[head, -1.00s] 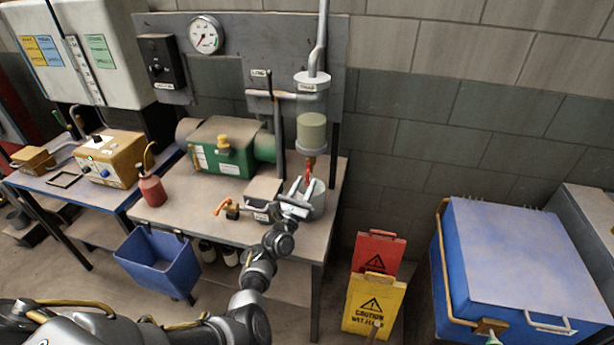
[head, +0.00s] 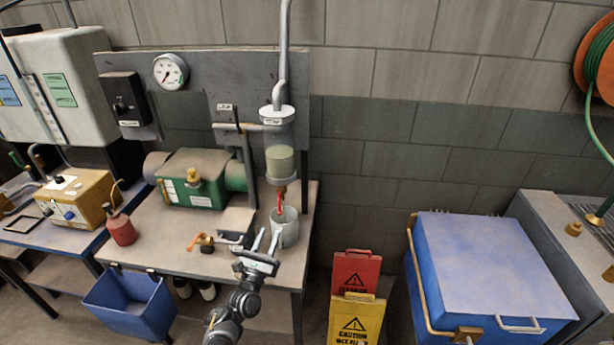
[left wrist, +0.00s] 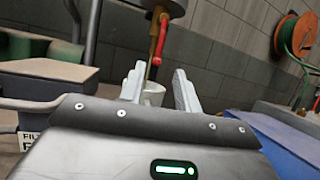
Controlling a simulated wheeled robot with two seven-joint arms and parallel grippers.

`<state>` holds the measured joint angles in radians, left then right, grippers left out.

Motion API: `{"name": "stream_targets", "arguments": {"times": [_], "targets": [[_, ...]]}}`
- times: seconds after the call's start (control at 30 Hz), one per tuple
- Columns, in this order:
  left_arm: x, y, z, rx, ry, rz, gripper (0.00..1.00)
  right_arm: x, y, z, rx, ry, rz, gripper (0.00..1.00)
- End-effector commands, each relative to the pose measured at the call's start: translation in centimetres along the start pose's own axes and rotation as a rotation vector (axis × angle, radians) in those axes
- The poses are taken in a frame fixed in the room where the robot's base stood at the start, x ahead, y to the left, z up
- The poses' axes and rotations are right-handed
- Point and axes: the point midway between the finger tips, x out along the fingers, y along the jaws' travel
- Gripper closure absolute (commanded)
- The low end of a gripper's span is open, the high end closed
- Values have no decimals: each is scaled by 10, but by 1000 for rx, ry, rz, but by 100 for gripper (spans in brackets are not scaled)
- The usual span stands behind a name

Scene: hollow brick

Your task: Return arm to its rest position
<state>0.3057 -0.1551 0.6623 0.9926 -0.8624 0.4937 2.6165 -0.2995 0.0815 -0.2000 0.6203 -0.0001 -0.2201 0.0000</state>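My left gripper (head: 267,239) is in the head view at the front edge of the workbench (head: 170,240). Its two pale fingers are spread apart with nothing held between them. A grey-white cup (head: 286,228) stands just beyond the fingertips, below the red-handled valve (head: 280,203) of the sight glass (head: 280,160). In the left wrist view the open fingers (left wrist: 158,88) frame the cup (left wrist: 153,95), which sits farther off, under the red lever (left wrist: 160,38). My right gripper is in neither view.
A blue bin (head: 130,305) hangs at the bench front. Red (head: 355,270) and yellow (head: 356,318) caution signs stand right of the bench, beside a blue chest (head: 490,265).

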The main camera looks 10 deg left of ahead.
Motion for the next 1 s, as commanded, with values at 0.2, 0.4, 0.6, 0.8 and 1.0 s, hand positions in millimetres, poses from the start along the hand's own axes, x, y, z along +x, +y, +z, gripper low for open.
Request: {"name": "stream_targets", "arguments": {"times": [0.2, 0.4, 0.6, 0.8, 1.0], "targets": [[-19, 2, -16, 297, 130, -89, 68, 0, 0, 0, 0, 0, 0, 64], [-88, 10, -46, 1141, 437, -452, 68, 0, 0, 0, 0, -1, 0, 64], [-182, 8, -31, 1877, 589, -1041, 68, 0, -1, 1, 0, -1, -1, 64], [-259, -10, 11, 2192, 500, -1602, 68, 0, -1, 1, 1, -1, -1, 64], [-312, -29, 50, 2255, 313, -1976, 68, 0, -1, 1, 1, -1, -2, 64]]}}
